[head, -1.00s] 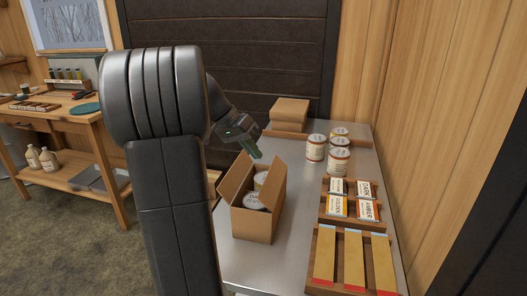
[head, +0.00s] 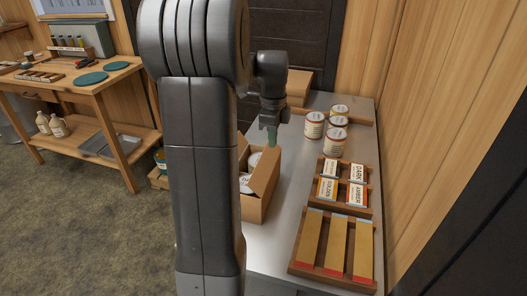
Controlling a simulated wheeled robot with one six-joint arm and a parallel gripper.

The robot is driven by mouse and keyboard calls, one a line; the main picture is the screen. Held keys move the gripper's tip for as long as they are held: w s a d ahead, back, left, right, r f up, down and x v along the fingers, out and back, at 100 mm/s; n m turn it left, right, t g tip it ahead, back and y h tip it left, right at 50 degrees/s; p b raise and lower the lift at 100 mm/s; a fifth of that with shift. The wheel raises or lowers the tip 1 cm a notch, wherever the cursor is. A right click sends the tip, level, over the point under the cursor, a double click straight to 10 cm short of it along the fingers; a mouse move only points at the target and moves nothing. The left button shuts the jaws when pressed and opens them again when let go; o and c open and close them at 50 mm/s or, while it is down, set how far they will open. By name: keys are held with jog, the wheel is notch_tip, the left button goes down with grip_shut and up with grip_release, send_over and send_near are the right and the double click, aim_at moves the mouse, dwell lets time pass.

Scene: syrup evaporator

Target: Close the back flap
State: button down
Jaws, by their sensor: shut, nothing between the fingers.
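The open cardboard box (head: 257,208) stands on the metal counter, with its left part hidden behind my arm. Pale-lidded cans (head: 254,160) show inside it. Whether the tips touch the cardboard I cannot tell.
Several labelled cans (head: 314,125) stand behind and right of the box. Wooden racks with label cards (head: 328,189) and strips (head: 337,245) line the counter's right side. A closed carton (head: 298,88) sits at the back. The metal counter (head: 283,225) is bare just right of the box.

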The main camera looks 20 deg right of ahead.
aim_at(263, 163)
notch_tip(263, 163, down, 4)
jog(key=shift+a+r, duration=0.1)
jog(key=shift+r, duration=0.05)
jog(key=shift+w+a+f+p, duration=0.3)
jog(key=shift+w+a+f, duration=0.25)
jog(key=shift+a+f, duration=0.2)
jog(key=shift+w+a+f, duration=0.25)
jog(key=shift+a+f, duration=0.05)
jog(key=shift+f, duration=0.15)
